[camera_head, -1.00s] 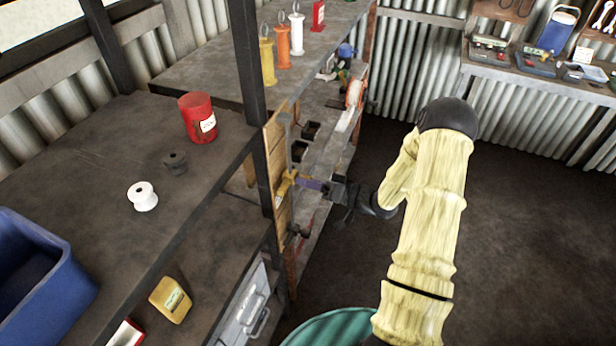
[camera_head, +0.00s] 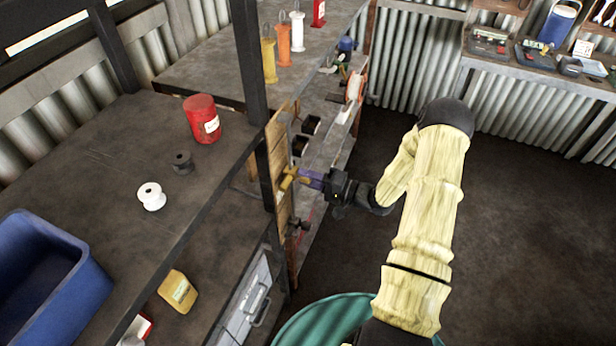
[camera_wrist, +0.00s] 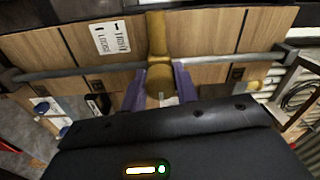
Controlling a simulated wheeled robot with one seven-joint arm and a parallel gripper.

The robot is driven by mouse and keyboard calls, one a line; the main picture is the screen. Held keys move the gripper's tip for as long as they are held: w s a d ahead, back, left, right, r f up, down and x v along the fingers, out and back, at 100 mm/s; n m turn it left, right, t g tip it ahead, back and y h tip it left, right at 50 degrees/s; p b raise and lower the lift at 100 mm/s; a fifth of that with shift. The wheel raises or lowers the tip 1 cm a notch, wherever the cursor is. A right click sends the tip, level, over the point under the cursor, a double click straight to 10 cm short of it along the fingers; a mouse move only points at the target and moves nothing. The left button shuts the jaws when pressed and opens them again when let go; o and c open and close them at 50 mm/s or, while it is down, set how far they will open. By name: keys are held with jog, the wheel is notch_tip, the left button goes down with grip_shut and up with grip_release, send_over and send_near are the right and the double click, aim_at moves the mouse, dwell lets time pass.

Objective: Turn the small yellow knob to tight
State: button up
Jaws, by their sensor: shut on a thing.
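The small yellow knob (camera_wrist: 159,82) sits at the middle of a wooden panel in the wrist view, on a grey rod that runs across the panel. In the head view the yellow knob (camera_head: 288,178) shows at the panel's face. My gripper (camera_wrist: 160,92) has its two purple fingers on either side of the knob and is shut on it. My gripper (camera_head: 306,179) reaches in from the right in the head view. A white label (camera_wrist: 110,38) with TIGHT and LOOSE printed on it is on the panel, left of the knob. Its arrow marks are too small to read.
The wooden panel (camera_head: 277,150) stands upright by a dark post (camera_head: 249,80). A red can (camera_head: 201,119) and a white spool (camera_head: 151,196) stand on the left bench. A teal round thing (camera_head: 325,318) is low in front. The floor at right is clear.

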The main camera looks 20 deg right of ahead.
jog(key=shift+d, duration=0.15)
jog(key=o, duration=1)
jog(key=shift+d, duration=0.1)
jog(key=b+v, duration=0.5)
jog(key=v, duration=1.2)
jog(key=shift+s+f, duration=0.1)
jog(key=shift+s, duration=0.1)
jog(key=shift+w, duration=0.1)
